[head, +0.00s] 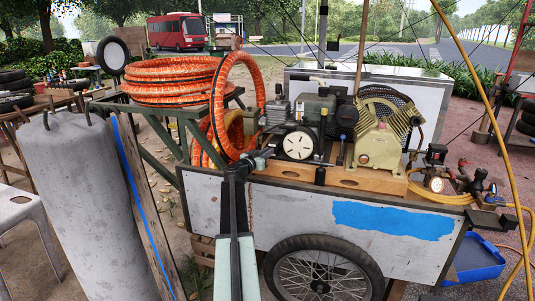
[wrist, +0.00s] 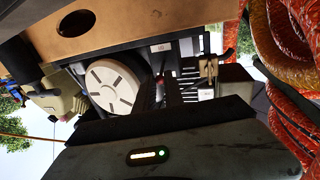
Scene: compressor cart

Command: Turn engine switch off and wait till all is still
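The engine (head: 318,108) sits on the cart, with a white round starter cover (head: 298,146) facing me. The cover also shows in the wrist view (wrist: 112,87). My gripper (head: 264,156) is at the left end of the engine, just left of the starter cover. In the wrist view the dark gripper housing (wrist: 180,148) fills the lower part. Narrow dark parts stand beyond it, close to the engine, with a small reddish spot (wrist: 160,91) among them. I cannot clearly make out the engine switch or whether it is touched. The finger gap is too dark to read.
The yellowish compressor pump (head: 382,143) stands right of the engine on a wooden board (head: 350,181). Orange hose coils (head: 170,80) lie left, one loop hanging close to my gripper. A grey cylinder (head: 88,210) stands at front left.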

